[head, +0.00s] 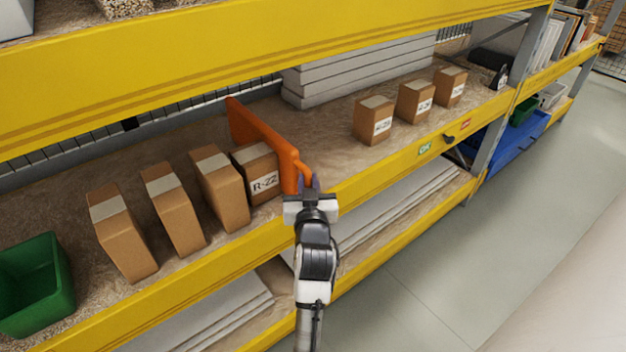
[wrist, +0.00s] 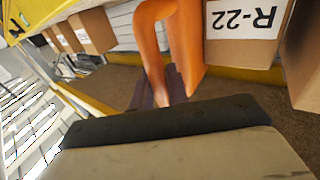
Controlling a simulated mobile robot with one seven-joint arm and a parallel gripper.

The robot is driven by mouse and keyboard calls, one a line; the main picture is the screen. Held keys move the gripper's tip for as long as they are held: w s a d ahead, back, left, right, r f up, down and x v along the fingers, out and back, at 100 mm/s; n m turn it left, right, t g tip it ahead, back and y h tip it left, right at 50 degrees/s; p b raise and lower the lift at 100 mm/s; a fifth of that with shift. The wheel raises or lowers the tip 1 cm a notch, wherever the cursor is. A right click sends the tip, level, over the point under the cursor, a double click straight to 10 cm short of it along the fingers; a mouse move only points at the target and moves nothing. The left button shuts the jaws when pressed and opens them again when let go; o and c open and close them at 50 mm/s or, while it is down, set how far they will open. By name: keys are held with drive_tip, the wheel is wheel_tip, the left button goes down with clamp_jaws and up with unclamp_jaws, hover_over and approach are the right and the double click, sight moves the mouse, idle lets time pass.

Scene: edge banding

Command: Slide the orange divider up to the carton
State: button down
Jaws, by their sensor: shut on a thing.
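The orange divider (head: 262,138) stands upright on the middle shelf in the head view, running from front to back. Its front handle also shows in the wrist view (wrist: 186,45). My gripper (head: 308,184) is at the shelf's front edge, shut on the divider's handle; its fingers (wrist: 160,88) show in the wrist view. The carton marked R-22 (head: 256,170) stands just left of the divider in the head view, close beside it. Its label also shows in the wrist view (wrist: 240,48). I cannot tell whether divider and carton touch.
Several plain cartons (head: 174,207) stand left of R-22, then a green bin (head: 35,285). Right of the divider the shelf is clear up to a group of three small cartons (head: 374,120). White boards (head: 360,70) lie stacked behind. A yellow beam (head: 390,168) edges the shelf.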

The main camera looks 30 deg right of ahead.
idle(0.3)
drive_tip(key=c, duration=1.7)
unclamp_jaws()
drive_tip(key=b+v, duration=0.2)
drive_tip(key=v, duration=0.5)
drive_tip(key=shift+s+a, duration=0.1)
drive_tip(key=shift+s, duration=0.2)
drive_tip(key=shift+w+a, duration=0.1)
